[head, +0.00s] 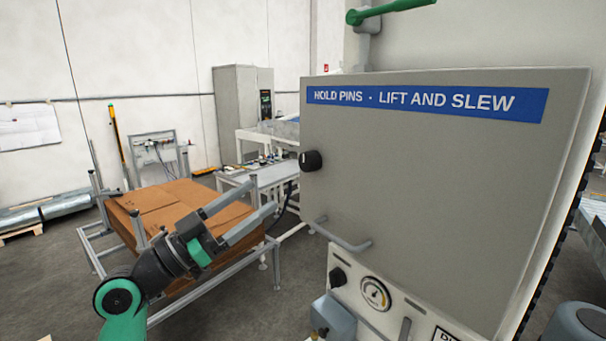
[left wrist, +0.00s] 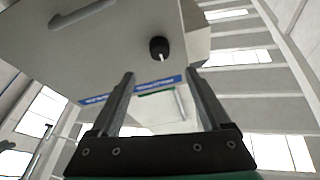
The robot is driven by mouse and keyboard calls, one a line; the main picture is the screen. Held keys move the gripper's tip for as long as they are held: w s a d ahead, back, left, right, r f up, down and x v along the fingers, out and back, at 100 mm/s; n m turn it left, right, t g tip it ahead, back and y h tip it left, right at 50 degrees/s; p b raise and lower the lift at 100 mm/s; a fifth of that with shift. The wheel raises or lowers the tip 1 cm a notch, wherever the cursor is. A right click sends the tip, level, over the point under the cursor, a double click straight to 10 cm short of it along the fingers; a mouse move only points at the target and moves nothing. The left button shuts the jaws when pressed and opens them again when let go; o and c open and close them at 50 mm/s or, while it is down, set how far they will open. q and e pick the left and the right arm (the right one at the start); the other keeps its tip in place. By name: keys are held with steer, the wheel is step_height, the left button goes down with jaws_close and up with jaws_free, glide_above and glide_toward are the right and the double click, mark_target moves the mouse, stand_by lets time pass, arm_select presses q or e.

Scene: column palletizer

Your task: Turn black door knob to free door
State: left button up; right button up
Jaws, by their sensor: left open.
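The black door knob (head: 311,160) sits on the left edge of the grey door (head: 430,190), which carries a blue label reading "HOLD PINS · LIFT AND SLEW". The door looks shut. My left gripper (head: 262,204) is open and empty, to the left of the knob and a little below it, apart from it. In the left wrist view the knob (left wrist: 159,48) shows beyond the two fingers (left wrist: 162,80), roughly between them, with a pale mark on it. My right gripper is in neither view.
A grey bar handle (head: 343,237) sticks out low on the door. Below are a gauge (head: 375,293) and another black knob (head: 337,277). Brown cardboard (head: 165,205) lies in a metal frame behind my left arm. A green lever (head: 390,10) is above the door.

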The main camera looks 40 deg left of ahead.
arm_select(q)
steer(key=b, duration=0.7)
glide_toward(304, 164)
steer(key=w, duration=0.3)
steer(key=x, duration=0.1)
steer(key=p+x, duration=0.1)
steer(key=x, duration=0.1)
steer(key=r+x, duration=0.1)
steer(key=x, duration=0.1)
steer(key=shift+s+d+r+p, duration=0.1)
steer(key=shift+d+p, duration=0.15)
steer(key=shift+p, duration=0.15)
steer(key=shift+w+d+r, duration=0.1)
steer(key=shift+w+r, duration=0.05)
steer(key=shift+w, duration=0.4)
steer(key=shift+c, duration=0.2)
jaws_close()
